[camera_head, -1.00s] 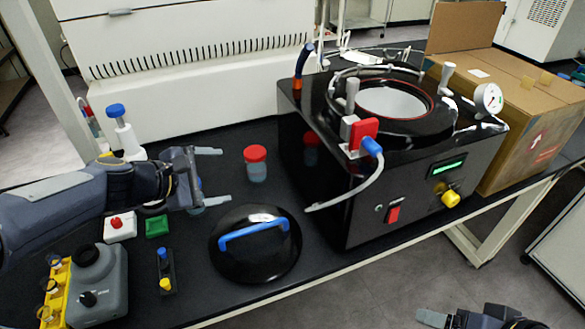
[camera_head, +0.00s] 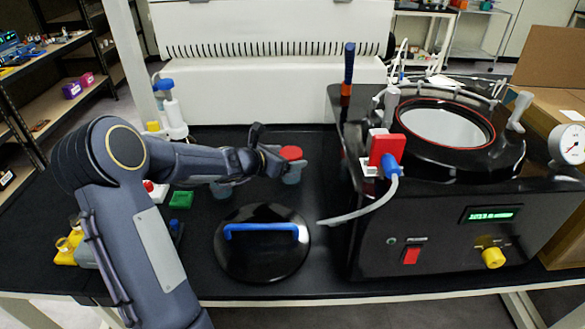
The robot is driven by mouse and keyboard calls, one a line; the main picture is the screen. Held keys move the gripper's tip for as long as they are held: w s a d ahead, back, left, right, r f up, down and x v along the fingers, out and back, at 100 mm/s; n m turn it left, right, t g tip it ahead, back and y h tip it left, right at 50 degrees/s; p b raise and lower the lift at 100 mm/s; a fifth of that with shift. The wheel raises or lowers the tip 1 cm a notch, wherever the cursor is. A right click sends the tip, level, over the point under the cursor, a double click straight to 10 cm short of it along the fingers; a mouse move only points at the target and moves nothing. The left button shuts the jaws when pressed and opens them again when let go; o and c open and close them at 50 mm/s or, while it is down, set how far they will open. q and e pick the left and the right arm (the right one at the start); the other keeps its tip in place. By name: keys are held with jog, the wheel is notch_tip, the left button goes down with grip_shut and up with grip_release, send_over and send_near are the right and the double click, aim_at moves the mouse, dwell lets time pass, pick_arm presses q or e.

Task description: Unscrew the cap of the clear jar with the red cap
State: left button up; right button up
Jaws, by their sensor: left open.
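My left gripper (camera_head: 282,157) is at the cap's left side, at about cap height. It is open, and its fingers partly cover the left side of the jar. I cannot tell whether a finger touches the cap. My right gripper is not in view.
A black lid (camera_head: 262,262) with a blue handle lies in front of the jar. The black freeze dryer (camera_head: 440,250) stands to the right, its white hose (camera_head: 362,210) hanging toward the lid. Another clear jar (camera_head: 221,191) sits partly under my left forearm. A green block (camera_head: 181,200) lies left.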

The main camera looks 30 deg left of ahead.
pick_arm(q)
jog(key=shift+x, duration=1.25)
jog(key=c, duration=1.2)
jog(key=shift+o, duration=0.2)
jog(key=shift+r, duration=0.1)
